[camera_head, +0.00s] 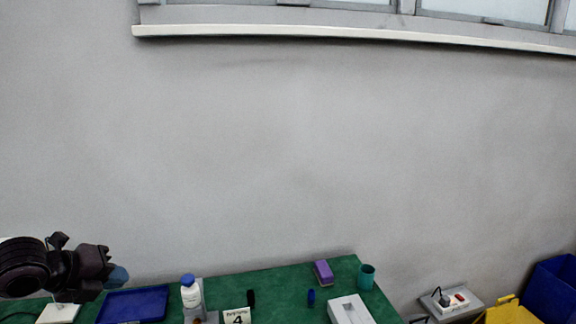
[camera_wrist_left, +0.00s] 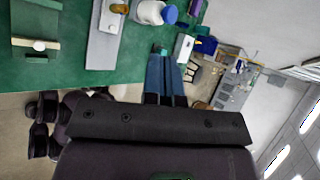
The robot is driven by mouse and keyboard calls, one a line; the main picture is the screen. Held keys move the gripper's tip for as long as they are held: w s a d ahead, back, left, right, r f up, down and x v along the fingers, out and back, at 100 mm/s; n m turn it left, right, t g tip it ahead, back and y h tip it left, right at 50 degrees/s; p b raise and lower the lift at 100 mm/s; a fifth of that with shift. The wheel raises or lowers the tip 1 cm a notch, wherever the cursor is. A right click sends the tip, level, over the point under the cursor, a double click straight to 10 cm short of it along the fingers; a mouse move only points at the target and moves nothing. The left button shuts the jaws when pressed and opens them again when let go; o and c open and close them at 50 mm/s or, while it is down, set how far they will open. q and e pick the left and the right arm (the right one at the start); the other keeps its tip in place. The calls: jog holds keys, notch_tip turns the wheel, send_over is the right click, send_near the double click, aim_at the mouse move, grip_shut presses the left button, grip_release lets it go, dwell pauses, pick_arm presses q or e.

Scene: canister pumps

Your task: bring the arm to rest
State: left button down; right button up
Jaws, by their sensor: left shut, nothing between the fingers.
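My left arm comes in from the left in the head view, and my left gripper (camera_head: 117,276) is over the left end of the green table, left of and above the blue tray. In the left wrist view its two blue fingers (camera_wrist_left: 165,80) lie close together, shut with nothing between them. My right gripper shows in neither view.
The green table (camera_head: 265,285) carries a blue tray (camera_head: 133,305), a white bottle with a blue cap (camera_head: 191,292), a purple block (camera_head: 323,272), a teal cup (camera_head: 366,277) and a white box (camera_head: 350,310). Yellow (camera_head: 508,313) and blue bins (camera_head: 553,288) stand at right.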

pick_arm(q)
jog(key=w+d+r+n+t, duration=0.1)
jog(key=w+d+n+t, duration=0.2)
jog(key=n, duration=0.4)
jog(key=s+d+f+n+t+h, duration=0.1)
jog(key=s+d+f+n+t, duration=0.15)
jog(key=f+n, duration=0.6)
jog(key=s+f+n+g+y, duration=0.2)
jog(key=s+f+n+y, duration=0.4)
jog(key=s+f+n, duration=0.6)
jog(key=s+f, duration=0.9)
jog(key=f, duration=0.1)
jog(key=shift+s+a+n, duration=0.2)
jog(key=shift+s+n, duration=0.1)
jog(key=shift+n, duration=0.05)
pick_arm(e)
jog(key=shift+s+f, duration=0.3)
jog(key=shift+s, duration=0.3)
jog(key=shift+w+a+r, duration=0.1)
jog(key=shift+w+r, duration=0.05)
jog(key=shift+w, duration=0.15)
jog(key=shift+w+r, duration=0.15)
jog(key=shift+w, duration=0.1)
